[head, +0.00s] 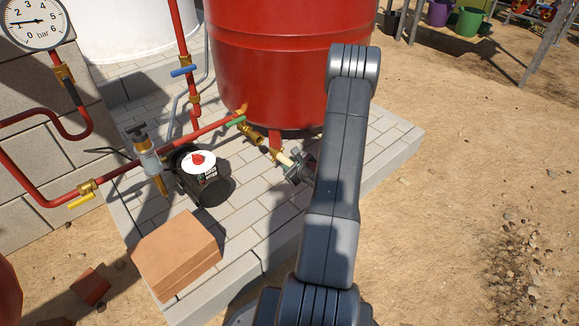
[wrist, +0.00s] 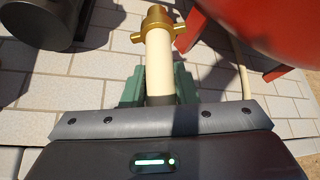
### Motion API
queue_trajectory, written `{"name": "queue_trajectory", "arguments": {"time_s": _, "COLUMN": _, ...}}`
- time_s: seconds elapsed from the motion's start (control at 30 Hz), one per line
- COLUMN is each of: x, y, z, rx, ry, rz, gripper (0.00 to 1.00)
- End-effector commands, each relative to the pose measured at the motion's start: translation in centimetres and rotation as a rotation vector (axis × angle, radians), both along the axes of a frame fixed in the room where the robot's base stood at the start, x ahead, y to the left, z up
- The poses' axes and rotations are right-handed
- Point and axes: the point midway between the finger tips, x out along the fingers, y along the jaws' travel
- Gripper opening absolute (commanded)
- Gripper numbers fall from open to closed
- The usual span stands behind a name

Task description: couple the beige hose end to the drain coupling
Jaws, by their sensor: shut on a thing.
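The beige hose end (head: 285,159) is a pale cylinder with a brass lugged collar. It also shows in the wrist view (wrist: 159,65), pointing away from me, with its brass collar (wrist: 155,27) at the top. My gripper (head: 295,171) is shut on the hose end; its green jaws (wrist: 159,90) stand on both sides of it. The brass drain coupling (head: 254,137) with a green-handled valve (head: 235,122) sits low at the red tank, up and left of the hose collar. The two look close, roughly in line; I cannot tell whether they touch.
The red tank (head: 290,65) stands right behind the coupling, with a red leg (head: 275,138) beside it. A black pump (head: 201,180) is to the left. A terracotta block (head: 175,253) lies on the paved slab (head: 270,215). Open sandy ground is at right.

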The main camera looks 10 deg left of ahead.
Motion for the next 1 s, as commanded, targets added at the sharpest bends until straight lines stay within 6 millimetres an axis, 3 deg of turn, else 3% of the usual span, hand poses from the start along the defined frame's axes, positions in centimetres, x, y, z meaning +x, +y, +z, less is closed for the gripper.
{"name": "queue_trajectory", "arguments": {"time_s": 0.27, "x": 0.1, "y": 0.0, "z": -0.2, "rx": 0.003, "ry": -0.002, "rz": 0.000, "gripper": 0.00}}
{"name": "queue_trajectory", "arguments": {"time_s": 0.7, "x": 3.0, "y": 3.9, "z": 0.0, "rx": 0.002, "ry": -0.001, "rz": 0.002, "gripper": 0.00}}
{"name": "queue_trajectory", "arguments": {"time_s": 1.0, "x": 3.6, "y": 4.6, "z": 0.1, "rx": 0.002, "ry": -0.001, "rz": 0.000, "gripper": 0.00}}
